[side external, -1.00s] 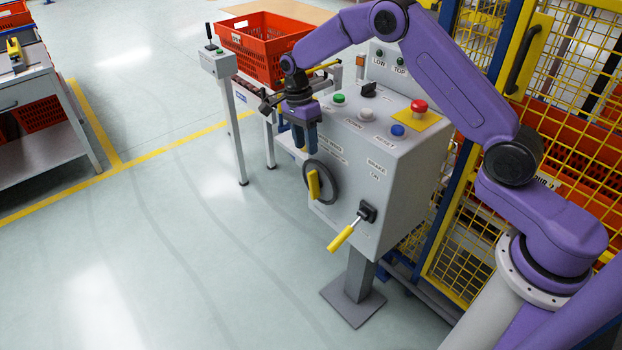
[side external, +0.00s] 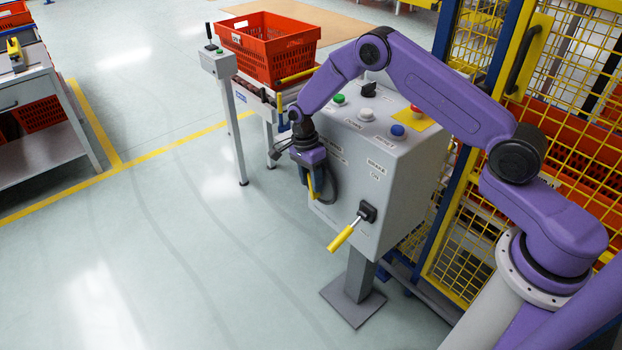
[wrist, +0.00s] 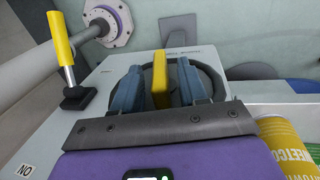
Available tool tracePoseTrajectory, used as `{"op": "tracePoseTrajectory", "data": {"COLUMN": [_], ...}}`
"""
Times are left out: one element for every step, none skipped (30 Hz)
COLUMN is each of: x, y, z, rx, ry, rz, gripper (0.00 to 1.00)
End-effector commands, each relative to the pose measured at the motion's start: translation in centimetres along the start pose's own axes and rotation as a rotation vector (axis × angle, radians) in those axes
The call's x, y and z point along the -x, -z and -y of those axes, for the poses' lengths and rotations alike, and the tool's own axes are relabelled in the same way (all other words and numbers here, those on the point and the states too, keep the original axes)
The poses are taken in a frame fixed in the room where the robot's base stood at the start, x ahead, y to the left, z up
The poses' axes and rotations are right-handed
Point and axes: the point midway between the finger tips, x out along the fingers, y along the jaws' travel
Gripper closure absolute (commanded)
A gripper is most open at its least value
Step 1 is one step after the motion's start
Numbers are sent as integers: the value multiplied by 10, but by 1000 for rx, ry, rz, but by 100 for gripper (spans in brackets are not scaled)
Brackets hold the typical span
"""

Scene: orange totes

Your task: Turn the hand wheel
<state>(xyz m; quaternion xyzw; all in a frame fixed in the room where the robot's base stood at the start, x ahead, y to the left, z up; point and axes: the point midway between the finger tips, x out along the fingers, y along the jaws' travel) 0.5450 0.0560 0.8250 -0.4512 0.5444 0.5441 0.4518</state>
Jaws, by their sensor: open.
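The hand wheel (side external: 327,186) is a dark ring with a yellow handle (side external: 310,186), on the front face of the grey control box (side external: 385,190). My gripper (side external: 309,190) is in front of the wheel and hides part of it. In the wrist view, the two blue fingers of my gripper (wrist: 160,82) are open, one on each side of the yellow handle (wrist: 160,80). Slim gaps seem to show between fingers and handle; contact is hard to tell. The dark wheel (wrist: 208,82) shows behind the fingers.
A brake lever with a yellow grip (side external: 341,238) sticks out right of the wheel; it also shows in the wrist view (wrist: 58,42). Buttons, including a green one (side external: 339,99), sit on top of the box. An orange tote (side external: 268,52) stands behind. The floor at left is clear.

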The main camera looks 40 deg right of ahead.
Motion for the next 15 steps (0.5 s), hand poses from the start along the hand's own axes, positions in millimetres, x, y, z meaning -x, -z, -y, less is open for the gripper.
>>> {"op": "tracePoseTrajectory", "data": {"x": [0,0,0,0,0,0,0,0,0,0,0,0,0,0,0], "y": [0,0,0,0,0,0,0,0,0,0,0,0,0,0,0], "z": [0,0,0,0,0,0,0,0,0,0,0,0,0,1,1], "rx": [0,0,0,0,0,0,0,0,0,0,0,1,1,1,1], "ry": [0,0,0,0,0,0,0,0,0,0,0,-2,-5,-10,-21], "rz": [0,0,0,0,0,0,0,0,0,0,0,0,0,-1,-1], "gripper": [57,57,64,74,84,96,100,100,100,100,100,100,100,100,100]}}
